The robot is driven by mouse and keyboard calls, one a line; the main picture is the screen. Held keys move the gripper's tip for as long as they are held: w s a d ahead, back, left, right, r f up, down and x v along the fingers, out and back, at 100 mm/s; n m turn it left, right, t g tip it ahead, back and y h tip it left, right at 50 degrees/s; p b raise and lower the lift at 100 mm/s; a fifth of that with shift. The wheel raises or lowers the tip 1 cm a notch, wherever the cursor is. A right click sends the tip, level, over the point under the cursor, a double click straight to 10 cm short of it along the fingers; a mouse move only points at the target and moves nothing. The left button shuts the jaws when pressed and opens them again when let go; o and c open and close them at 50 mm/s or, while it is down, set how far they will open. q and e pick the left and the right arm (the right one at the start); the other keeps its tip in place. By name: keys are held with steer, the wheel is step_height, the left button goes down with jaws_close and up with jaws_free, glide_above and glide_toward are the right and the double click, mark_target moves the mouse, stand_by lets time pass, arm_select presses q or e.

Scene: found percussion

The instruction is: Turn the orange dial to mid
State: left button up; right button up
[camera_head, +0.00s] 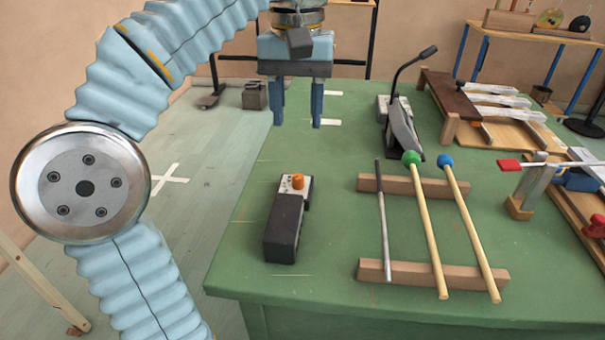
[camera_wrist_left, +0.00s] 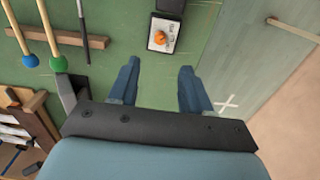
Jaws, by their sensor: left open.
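The orange dial (camera_head: 298,181) sits on the light top plate of a small black box (camera_head: 284,226) on the green table, left of the mallets. The dial also shows in the left wrist view (camera_wrist_left: 159,37), ahead of the fingers and roughly between them. A pointer or mark on the dial is too small to read. My left gripper (camera_head: 297,120) is open and empty, above the table's far left part, beyond and above the box. Its two blue fingers (camera_wrist_left: 156,84) hang apart in the left wrist view. My right gripper is not in view.
Two mallets, with green (camera_head: 411,158) and blue (camera_head: 445,160) heads, and a dark rod (camera_head: 382,220) lie on wooden rails right of the box. A black pedal-like stand (camera_head: 402,128) and wooden bar instruments stand further right. The table (camera_head: 330,265) is clear around the box.

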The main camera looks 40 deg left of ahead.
mark_target(298, 176)
arm_select(q)
step_height(298, 176, down, 11)
steer(key=b, duration=0.3)
steer(key=shift+f, duration=0.2)
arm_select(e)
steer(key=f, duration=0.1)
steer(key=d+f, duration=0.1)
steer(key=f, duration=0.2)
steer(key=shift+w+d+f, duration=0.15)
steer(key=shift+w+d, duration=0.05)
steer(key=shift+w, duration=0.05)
arm_select(q)
jaws_close()
